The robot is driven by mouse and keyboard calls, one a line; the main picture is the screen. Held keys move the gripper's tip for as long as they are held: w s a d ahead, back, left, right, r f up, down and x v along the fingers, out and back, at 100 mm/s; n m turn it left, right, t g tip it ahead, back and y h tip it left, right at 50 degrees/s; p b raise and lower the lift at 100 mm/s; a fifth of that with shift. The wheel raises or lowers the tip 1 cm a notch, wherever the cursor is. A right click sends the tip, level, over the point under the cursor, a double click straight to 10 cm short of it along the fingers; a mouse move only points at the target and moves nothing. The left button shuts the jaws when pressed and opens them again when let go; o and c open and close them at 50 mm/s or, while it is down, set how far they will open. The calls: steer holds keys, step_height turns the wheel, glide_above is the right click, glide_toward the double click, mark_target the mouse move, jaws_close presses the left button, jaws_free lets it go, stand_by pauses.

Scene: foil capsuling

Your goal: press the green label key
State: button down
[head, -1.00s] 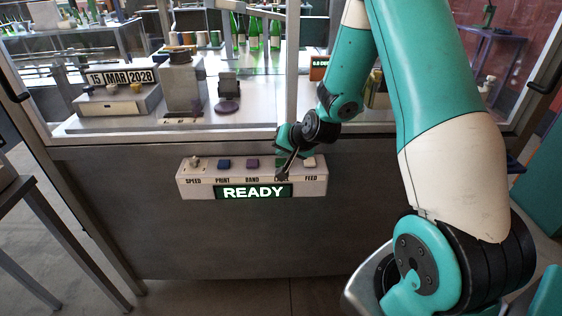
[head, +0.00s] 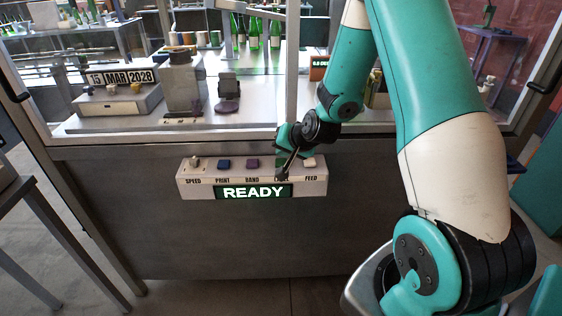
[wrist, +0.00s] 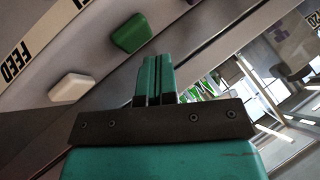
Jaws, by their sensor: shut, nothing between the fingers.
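The green key (wrist: 132,34) shows in the wrist view, just above and left of my shut fingertips, with a gap in the picture between them. In the head view my gripper (head: 287,166) is in front of the panel, between the BAND and FEED keys, and mostly hides the green key and its label. My gripper also shows in the wrist view (wrist: 155,62), its fingers together and empty. The green key looks raised from the panel. I cannot tell the exact distance to it.
The control panel (head: 183,186) also carries a SPEED knob (head: 195,163), a blue PRINT key (head: 224,164), a purple BAND key (head: 253,164) and a white FEED key (head: 309,162). Its display (head: 253,192) reads READY. A date block (head: 120,78) and green bottles stand behind.

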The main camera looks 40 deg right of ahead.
mark_target(283, 161)
steer(key=shift+f, duration=0.1)
steer(key=shift+f+b, duration=0.3)
steer(key=shift+b, duration=0.1)
steer(key=shift+f+b, duration=0.5)
steer(key=shift+f, duration=0.05)
stand_by(0.6)
steer(key=shift+r, duration=0.15)
steer(key=shift+r+p, duration=0.75)
steer(key=shift+r, duration=0.1)
step_height(283, 161, up, 5)
steer(key=p, duration=0.4)
stand_by(0.9)
